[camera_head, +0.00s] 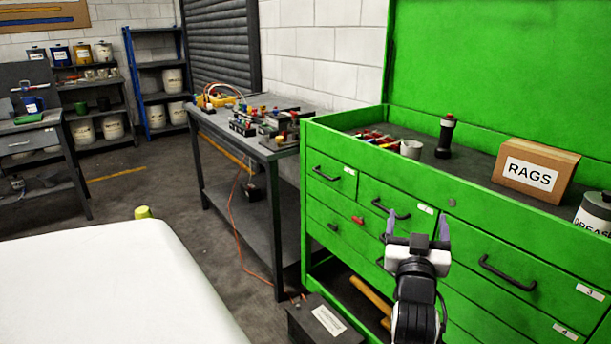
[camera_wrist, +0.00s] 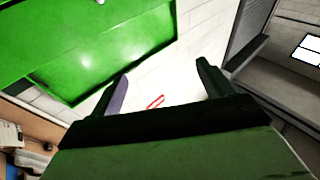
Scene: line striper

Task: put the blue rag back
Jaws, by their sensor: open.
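I cannot make out a blue rag in either view. A brown cardboard box labelled RAGS (camera_head: 536,171) stands on the green tool cabinet's top (camera_head: 470,158), at the right. My gripper (camera_head: 417,222) is open, in front of the cabinet's drawers, lower than the box and to its left. In the wrist view my gripper (camera_wrist: 163,90) has its fingers spread, with pale wall behind and a small red mark between them; no cloth shows there. A small blue container (camera_head: 33,104) stands on the far left bench; it does not look like a rag.
A black cylinder (camera_head: 446,136), a light cup (camera_head: 411,149) and a grease can (camera_head: 595,213) stand on the cabinet. A grey workbench (camera_head: 250,145) with parts is left of it. A white surface (camera_head: 100,285) fills the lower left. Dark floor (camera_head: 130,188) lies open behind it.

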